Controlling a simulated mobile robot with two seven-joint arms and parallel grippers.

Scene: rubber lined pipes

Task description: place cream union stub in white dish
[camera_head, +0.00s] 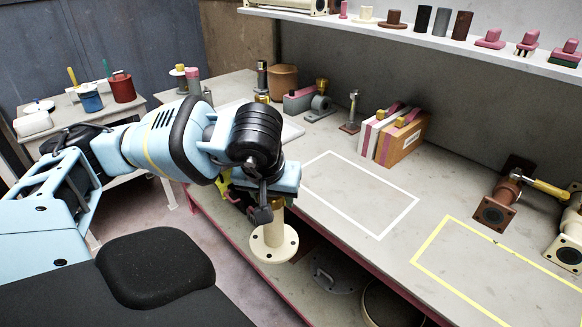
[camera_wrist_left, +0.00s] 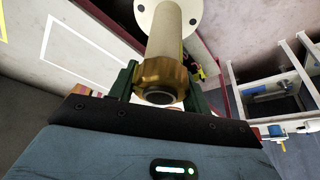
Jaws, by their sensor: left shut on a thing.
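The cream union stub (camera_head: 273,246) has a round flange with bolt holes at its lower end and a brass nut at its upper end. My left gripper (camera_head: 262,200) is shut on it and holds it upright in front of the bench edge, clear of the bench top. In the left wrist view, the stub (camera_wrist_left: 166,42) and its brass nut (camera_wrist_left: 160,78) sit between the dark green fingers. A flat white piece (camera_head: 292,132) lies on the bench, partly hidden behind my left arm; I cannot tell whether it is the white dish. My right gripper is out of view.
A side table at left holds a blue pot (camera_head: 90,98), a red pot (camera_head: 123,88) and a white block (camera_head: 33,123). White and yellow outlines mark the bench top; the white outline (camera_head: 378,238) encloses clear space. Pipe fittings (camera_head: 494,214) stand at right. A shelf (camera_head: 400,33) runs above.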

